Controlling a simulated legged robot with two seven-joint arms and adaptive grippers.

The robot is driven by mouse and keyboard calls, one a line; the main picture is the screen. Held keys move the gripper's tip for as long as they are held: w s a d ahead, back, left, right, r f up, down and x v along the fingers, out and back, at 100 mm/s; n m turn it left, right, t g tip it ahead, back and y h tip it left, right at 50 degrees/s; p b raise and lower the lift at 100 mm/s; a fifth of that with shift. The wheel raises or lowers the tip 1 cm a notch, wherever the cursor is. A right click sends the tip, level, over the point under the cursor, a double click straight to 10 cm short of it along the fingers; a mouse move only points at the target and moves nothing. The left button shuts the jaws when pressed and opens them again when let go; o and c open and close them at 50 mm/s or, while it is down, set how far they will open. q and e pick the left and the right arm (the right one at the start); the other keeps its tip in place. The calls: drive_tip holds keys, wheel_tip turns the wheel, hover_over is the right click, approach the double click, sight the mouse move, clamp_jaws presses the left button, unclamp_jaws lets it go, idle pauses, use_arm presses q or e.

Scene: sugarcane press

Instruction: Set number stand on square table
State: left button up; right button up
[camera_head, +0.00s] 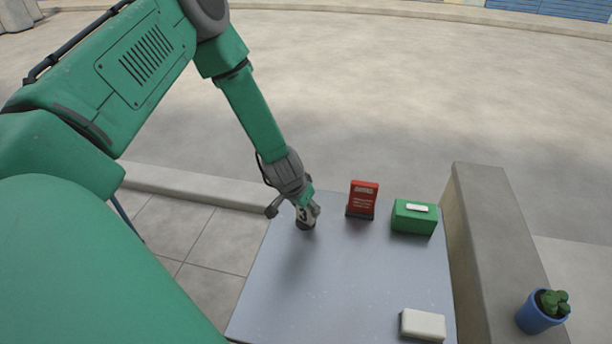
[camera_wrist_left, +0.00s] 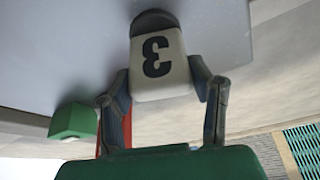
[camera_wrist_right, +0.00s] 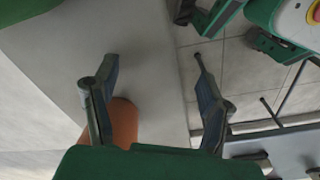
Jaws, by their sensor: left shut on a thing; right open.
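The number stand (camera_head: 304,216) is a pale block with a black 3 and a dark base. It is upright at the back left of the grey square table (camera_head: 320,280). My left gripper (camera_head: 307,206) is shut on it, with one finger on each side in the left wrist view (camera_wrist_left: 160,92). There the stand (camera_wrist_left: 158,60) appears upside down, its base at or very near the table top; I cannot tell if it touches. My right gripper (camera_wrist_right: 155,95) is open in the right wrist view, with nothing between its fingertips.
A red sign (camera_head: 362,199) and a green box (camera_head: 413,216) stand on the table right of the stand. A white block (camera_head: 422,324) lies at the front right. A concrete ledge with a blue plant pot (camera_head: 541,312) runs along the right. The table's middle is clear.

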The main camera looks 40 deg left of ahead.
use_arm(q)
drive_tip(key=shift+a, duration=0.15)
use_arm(e)
drive_tip(key=shift+a+r, duration=0.1)
drive_tip(key=shift+a, duration=0.05)
use_arm(q)
drive_tip(key=o, duration=1.2)
drive_tip(key=shift+a, duration=0.1)
